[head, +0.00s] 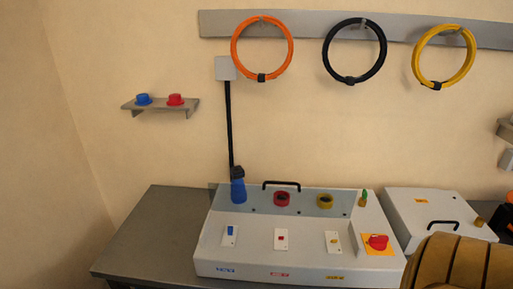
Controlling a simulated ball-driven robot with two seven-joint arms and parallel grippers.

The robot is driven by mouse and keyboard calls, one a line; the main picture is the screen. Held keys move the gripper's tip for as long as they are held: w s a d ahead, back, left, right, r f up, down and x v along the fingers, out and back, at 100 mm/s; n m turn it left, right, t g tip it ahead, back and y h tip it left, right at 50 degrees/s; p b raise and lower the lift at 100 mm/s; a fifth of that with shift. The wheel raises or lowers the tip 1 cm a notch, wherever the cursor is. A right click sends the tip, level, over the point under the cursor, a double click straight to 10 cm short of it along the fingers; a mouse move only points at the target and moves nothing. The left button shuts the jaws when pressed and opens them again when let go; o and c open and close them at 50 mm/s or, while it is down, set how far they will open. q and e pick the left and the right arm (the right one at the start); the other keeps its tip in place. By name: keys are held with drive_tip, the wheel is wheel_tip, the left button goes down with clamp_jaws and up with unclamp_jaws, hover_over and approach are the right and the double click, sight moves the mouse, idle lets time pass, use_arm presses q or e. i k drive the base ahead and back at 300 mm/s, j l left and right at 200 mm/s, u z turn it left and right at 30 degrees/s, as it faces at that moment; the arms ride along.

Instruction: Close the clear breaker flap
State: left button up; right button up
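A white sloped console (300,247) stands on the grey bench. A bluish-grey panel (302,203) spans its upper part, with a black handle (282,183) at its back edge. I cannot tell whether this panel is the clear flap or whether it is open or shut. A blue plug (238,191), a red socket (282,199) and a yellow socket (325,201) sit along it. Below are small blue, red and yellow switches and a red rotary knob (378,242) on a yellow plate. Neither of my grippers is in view.
A second white box (438,207) with a black handle stands to the right. A large brown ribbed shape (455,264) blocks the lower right. Orange, black and yellow cable coils hang from a wall rail (305,28). The bench's left part (155,225) is bare.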

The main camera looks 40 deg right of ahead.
sight(271, 182)
drive_tip(key=l+z, duration=0.1)
drive_tip(key=z, duration=0.3)
drive_tip(key=l+z, duration=0.1)
drive_tip(key=z, duration=0.35)
drive_tip(key=i+z, duration=0.1)
drive_tip(key=z, duration=0.3)
drive_tip(key=i+l+z, duration=0.1)
drive_tip(key=z, duration=0.3)
